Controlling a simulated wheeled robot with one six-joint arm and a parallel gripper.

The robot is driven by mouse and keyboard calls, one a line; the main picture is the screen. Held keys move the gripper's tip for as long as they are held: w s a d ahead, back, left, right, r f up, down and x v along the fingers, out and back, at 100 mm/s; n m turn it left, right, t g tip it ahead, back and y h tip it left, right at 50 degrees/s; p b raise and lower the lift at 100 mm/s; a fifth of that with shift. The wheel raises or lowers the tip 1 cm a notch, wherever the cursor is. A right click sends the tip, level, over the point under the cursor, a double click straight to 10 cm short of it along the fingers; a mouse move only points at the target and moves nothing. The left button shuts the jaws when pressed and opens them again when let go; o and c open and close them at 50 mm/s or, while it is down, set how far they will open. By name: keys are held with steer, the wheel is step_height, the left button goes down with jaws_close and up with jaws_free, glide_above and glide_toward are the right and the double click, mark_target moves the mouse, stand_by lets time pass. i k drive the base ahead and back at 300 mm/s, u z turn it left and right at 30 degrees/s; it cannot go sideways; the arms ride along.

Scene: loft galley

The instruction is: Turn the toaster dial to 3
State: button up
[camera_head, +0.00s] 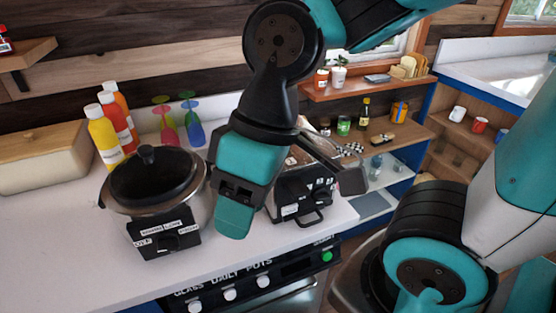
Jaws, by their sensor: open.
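The toaster (291,207) is a black-fronted appliance on the white counter, right of the lidded cooker. Small white marks and a looped handle show on its front. My gripper (293,198) is in front of and above the toaster, with its teal and dark fingers spread. The gripper hides much of the toaster's left side and top. I cannot tell whether a finger touches the toaster.
A black-lidded cooker (152,183) with a labelled front control stands close on the left. Stove knobs (230,294) line the front below. The left front counter is clear.

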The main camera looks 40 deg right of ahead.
mark_target(320, 196)
steer(key=k, duration=0.7)
steer(key=z, duration=1.05)
